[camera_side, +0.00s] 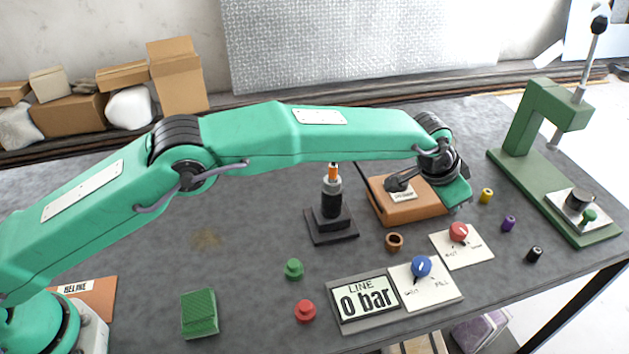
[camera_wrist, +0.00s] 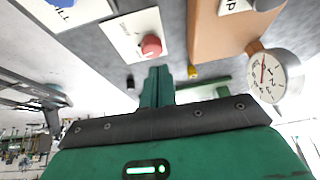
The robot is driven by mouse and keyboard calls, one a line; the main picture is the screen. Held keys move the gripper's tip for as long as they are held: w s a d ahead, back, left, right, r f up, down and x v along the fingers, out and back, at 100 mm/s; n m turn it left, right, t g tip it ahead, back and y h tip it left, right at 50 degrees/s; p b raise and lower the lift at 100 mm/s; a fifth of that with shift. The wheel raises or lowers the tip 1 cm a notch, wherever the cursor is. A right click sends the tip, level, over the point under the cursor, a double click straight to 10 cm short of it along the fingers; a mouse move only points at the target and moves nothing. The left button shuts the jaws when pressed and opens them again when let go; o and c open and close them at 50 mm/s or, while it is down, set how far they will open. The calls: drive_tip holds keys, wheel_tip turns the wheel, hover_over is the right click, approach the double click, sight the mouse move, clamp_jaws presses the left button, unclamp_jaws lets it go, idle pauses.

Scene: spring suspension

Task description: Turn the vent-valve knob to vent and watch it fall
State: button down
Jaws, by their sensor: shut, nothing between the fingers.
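The blue knob (camera_side: 421,266) sits on a white plate with small lettering at the front right of the bench. In the wrist view only a sliver of blue knob (camera_wrist: 62,3) shows at the top left, next to the word FILL. The panel beside it (camera_side: 364,303) reads LINE 0 bar. A black stepped post with an orange band (camera_side: 332,197) stands upright at mid-bench. My gripper (camera_wrist: 158,72) is shut and empty. It is above the bench near the red knob (camera_side: 459,232), apart from both knobs.
An orange-brown box (camera_side: 408,208) lies beneath my wrist. A round gauge with a red needle (camera_wrist: 271,76) shows in the wrist view. A green press (camera_side: 545,125) stands at the right. Small colored pieces, a brown ring (camera_side: 394,242) and a green block (camera_side: 199,314) lie around.

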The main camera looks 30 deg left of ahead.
sight(449, 237)
drive_tip(key=shift+f, duration=0.1)
drive_tip(key=shift+f, duration=3.45)
drive_tip(key=shift+w+d, duration=0.15)
drive_tip(key=shift+d, duration=0.1)
drive_tip(key=shift+s+d, duration=0.25)
drive_tip(key=shift+s, duration=0.05)
drive_tip(key=shift+s+a, duration=0.3)
drive_tip(key=shift+r, duration=0.1)
wheel_tip(449, 237, up, 6)
drive_tip(key=shift+f, duration=0.1)
